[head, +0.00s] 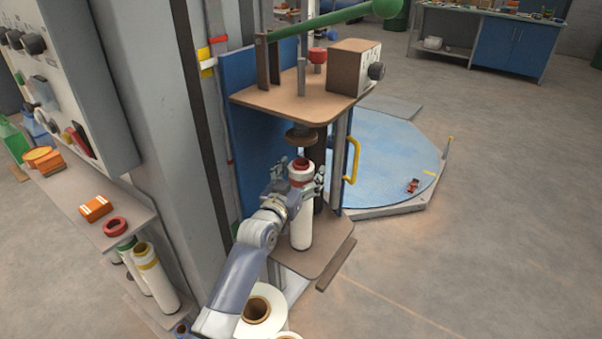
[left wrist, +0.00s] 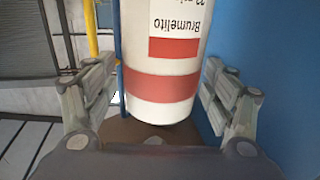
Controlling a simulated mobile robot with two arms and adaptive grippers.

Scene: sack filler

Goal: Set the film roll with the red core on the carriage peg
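The film roll with the red core (head: 302,222) is white and stands upright over the lower plate of the carriage (head: 332,262). Its red core shows at its top end. The peg is hidden by the roll, so I cannot tell how the roll sits on it. My left gripper (head: 302,180) is around the roll's upper part, one finger on each side. In the left wrist view the roll (left wrist: 165,55) shows a red band and a printed label between the fingers (left wrist: 160,85). Narrow gaps show beside it, and the fingers look open. My right gripper is not in view.
A brown disc (head: 301,137) hangs just above the roll under the upper plate (head: 300,97). A blue panel (head: 240,120) stands behind, and a yellow handle (head: 351,160) is at right. Other rolls stand at left (head: 152,272) and in front (head: 257,309).

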